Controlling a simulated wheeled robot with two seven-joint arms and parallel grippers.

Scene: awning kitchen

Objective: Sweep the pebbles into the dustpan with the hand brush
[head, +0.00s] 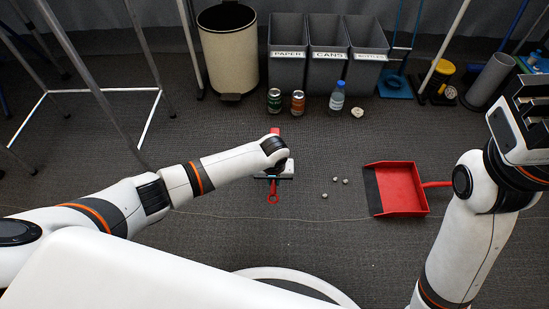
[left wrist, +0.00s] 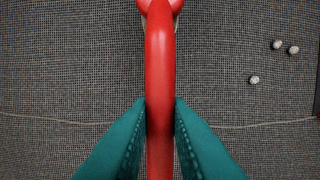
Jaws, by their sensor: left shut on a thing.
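The red hand brush (head: 273,194) is on or just above the floor at the middle, largely hidden under my left gripper (head: 274,172). In the left wrist view my left gripper (left wrist: 160,104) has its teal fingers closed on either side of the brush's red handle (left wrist: 160,65). The bristles cannot be made out. Three pale pebbles (head: 337,180) lie on the floor between the brush and the red dustpan (head: 402,190). The pebbles show at upper right in the left wrist view (left wrist: 277,44). The dustpan's dark lip faces them. My right gripper (head: 530,115) is raised at the right edge, its fingers unclear.
Two cans (head: 297,102), a bottle (head: 337,96) and a small pale round item (head: 357,112) stand before grey sorting bins (head: 328,75). A cream bin (head: 228,50) is beside them. A white-legged rack (head: 92,91) is at left. Floor around the pebbles is clear.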

